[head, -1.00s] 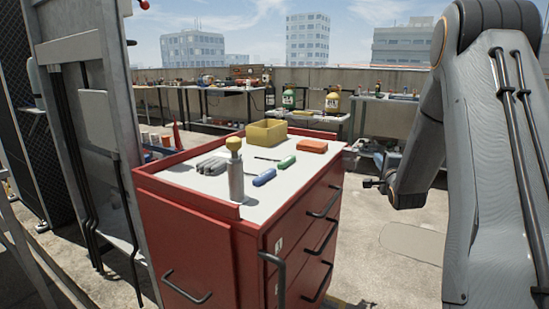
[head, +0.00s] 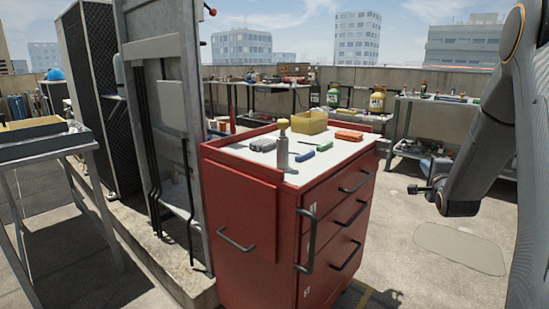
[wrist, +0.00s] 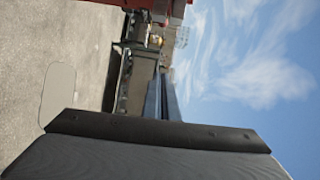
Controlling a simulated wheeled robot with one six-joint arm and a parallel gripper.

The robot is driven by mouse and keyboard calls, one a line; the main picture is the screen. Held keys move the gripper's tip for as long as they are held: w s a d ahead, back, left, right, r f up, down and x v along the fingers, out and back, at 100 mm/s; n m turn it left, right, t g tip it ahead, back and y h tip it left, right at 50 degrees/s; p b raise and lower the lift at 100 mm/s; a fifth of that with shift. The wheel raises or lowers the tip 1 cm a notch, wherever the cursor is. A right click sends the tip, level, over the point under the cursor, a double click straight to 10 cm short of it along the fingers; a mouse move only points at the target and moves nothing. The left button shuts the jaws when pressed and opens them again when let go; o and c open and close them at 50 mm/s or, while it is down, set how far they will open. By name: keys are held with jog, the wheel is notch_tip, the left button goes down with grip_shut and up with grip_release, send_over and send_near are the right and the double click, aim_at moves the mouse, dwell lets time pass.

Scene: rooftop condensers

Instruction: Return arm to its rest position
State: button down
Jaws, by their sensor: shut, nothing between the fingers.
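My arm is folded at the right side of the head view. My gripper (head: 413,189) shows small and dark beyond the arm's lower end, to the right of the red tool cart (head: 240,215). It is shut and empty, apart from the cart and over open floor. In the wrist view, a broad dark grey surface fills the bottom, and the red cart shows in part at the top (wrist: 172,8).
On the cart top are a yellow bin (head: 305,122), a grey bottle with a yellow cap (head: 282,150), an orange box (head: 349,135) and small tools. A table with a tray (head: 35,138) stands at left. Concrete floor right of the cart is clear.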

jog(key=s+a+f+n+g+y, duration=0.1)
jog(key=s+a+n+g, duration=0.15)
jog(key=a, duration=0.45)
jog(key=s+a+n+g+y, duration=0.15)
jog(key=a+n, duration=0.25)
jog(key=a, duration=0.4)
jog(key=s+a+f+n+g+y, duration=0.15)
jog(key=s+a+n+g, duration=0.3)
jog(key=s+a, duration=0.65)
jog(key=s+a+f+n+g+y, duration=0.15)
jog(key=s+a+n+g, duration=0.35)
jog(key=s+a, duration=0.65)
jog(key=s+a+n+g, duration=0.3)
jog(key=s+n, duration=0.5)
jog(key=s, duration=1.2)
jog(key=d+r+m+p, duration=0.3)
jog(key=d+r+p, duration=0.6)
jog(key=p, duration=0.8)
jog(key=shift+w+d+m+h, duration=0.35)
jog(key=shift+d+h, duration=0.1)
jog(key=shift+d, duration=0.1)
jog(key=shift+g, duration=0.25)
